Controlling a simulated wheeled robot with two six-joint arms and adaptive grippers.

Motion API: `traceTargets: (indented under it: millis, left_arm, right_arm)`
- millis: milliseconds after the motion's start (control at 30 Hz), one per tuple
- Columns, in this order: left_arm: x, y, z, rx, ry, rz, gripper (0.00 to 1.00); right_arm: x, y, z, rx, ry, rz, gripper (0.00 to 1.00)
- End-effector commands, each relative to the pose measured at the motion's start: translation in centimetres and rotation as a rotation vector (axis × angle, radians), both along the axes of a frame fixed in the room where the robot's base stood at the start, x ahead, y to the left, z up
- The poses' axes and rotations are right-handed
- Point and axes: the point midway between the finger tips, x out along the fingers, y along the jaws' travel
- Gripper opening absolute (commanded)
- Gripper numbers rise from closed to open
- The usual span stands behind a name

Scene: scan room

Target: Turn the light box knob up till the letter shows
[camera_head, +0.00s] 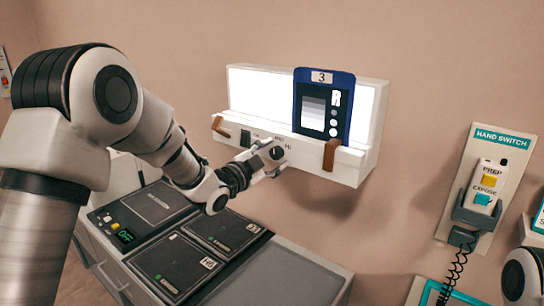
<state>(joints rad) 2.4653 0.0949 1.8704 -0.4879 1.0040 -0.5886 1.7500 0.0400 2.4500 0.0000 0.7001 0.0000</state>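The light box (245,95) hangs on the wall with its panel lit bright white. A blue-framed film (348,85) marked 3 stands on its right part, and a white letter R (337,98) shows on it. The dark knob (277,153) is on the front ledge, near a HI mark. My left gripper (272,162) is at the knob, its fingertips beside or around it. The small size and overlap hide whether they are closed on it. My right gripper is out of view; only part of my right arm shows at the lower right edge.
Two brown clips (331,154) stick out from the ledge. A hand switch (485,188) with a coiled cord hangs on the right wall.

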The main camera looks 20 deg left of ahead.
Motion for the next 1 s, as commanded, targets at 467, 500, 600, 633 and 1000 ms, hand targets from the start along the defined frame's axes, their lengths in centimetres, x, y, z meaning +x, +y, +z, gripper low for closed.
traceTargets:
  millis: [467, 500, 600, 633, 1000]
  left_arm:
    - [-5.8, 2.2, 0.1, -0.006, 0.001, 0.002, 0.60]
    - [-6.8, 2.6, 0.0, -0.007, 0.002, 0.002, 0.60]
    - [-9.0, 3.3, 0.0, -0.006, 0.001, 0.001, 0.60]
    - [-9.5, 3.6, 0.0, -0.006, 0.001, 0.002, 0.60]
    - [-11.3, 4.1, 0.0, 0.000, 0.001, -0.001, 0.60]
  right_arm:
    - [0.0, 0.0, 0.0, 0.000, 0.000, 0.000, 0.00]
    - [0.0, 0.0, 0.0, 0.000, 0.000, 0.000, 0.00]
    - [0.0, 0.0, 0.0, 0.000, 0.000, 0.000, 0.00]
    - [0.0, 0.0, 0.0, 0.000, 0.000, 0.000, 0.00]
    - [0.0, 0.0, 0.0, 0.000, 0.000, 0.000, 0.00]
